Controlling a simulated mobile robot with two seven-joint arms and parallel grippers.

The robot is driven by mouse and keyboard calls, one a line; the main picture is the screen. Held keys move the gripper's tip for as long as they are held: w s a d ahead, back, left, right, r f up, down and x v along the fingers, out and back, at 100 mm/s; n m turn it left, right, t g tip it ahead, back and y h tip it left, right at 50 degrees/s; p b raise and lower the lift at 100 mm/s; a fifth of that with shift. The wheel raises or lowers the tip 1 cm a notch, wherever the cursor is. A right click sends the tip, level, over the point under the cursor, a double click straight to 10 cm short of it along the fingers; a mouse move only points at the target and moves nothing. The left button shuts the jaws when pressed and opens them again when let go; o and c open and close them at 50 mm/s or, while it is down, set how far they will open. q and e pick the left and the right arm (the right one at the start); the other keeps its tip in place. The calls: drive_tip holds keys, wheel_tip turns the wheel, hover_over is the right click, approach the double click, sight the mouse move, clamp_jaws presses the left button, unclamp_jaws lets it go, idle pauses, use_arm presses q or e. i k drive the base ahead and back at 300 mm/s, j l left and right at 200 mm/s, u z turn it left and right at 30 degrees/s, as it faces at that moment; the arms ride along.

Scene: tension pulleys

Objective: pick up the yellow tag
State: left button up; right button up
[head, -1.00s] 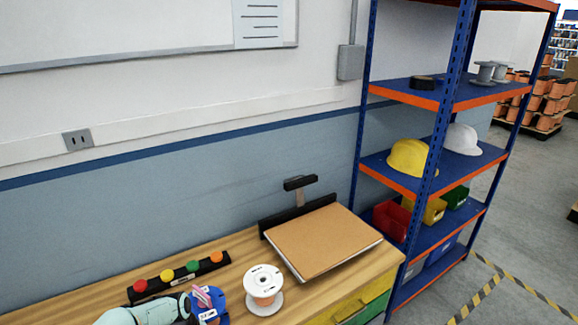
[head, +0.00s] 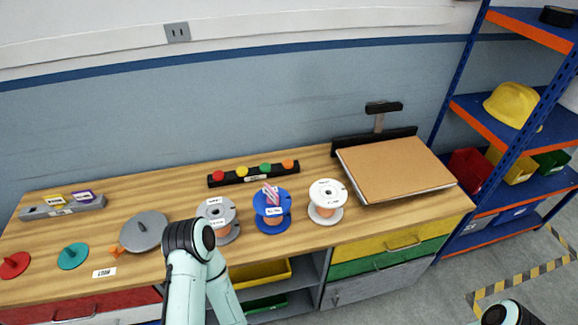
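My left arm rises from the bottom of the view in front of the bench, well to the right of the tag. Only a black joint and pale links of it show. A small part of my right arm shows at the bottom right. Neither gripper's fingers can be seen.
The wooden bench (head: 130,190) holds a grey disc (head: 143,231), a red knobbed lid (head: 14,265), a teal one (head: 72,256) and several spools, one blue (head: 272,212). A black strip with coloured knobs (head: 253,177) lies behind. A brown board (head: 395,167) sits right.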

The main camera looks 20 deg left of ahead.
sight(59, 200)
drive_tip(key=u, duration=2.4)
drive_tip(key=i+j, duration=0.15)
drive_tip(key=j, duration=0.25)
drive_tip(key=i+j, duration=0.15)
drive_tip(key=j, duration=0.2)
drive_tip(key=i+j, duration=0.1)
drive_tip(key=j, duration=0.3)
drive_tip(key=i+j, duration=0.15)
drive_tip(key=j, duration=0.25)
drive_tip(key=i+j, duration=0.15)
drive_tip(key=j, duration=0.2)
drive_tip(key=i+j, duration=0.15)
drive_tip(key=j, duration=0.25)
drive_tip(key=i+j, duration=0.15)
drive_tip(key=j, duration=0.25)
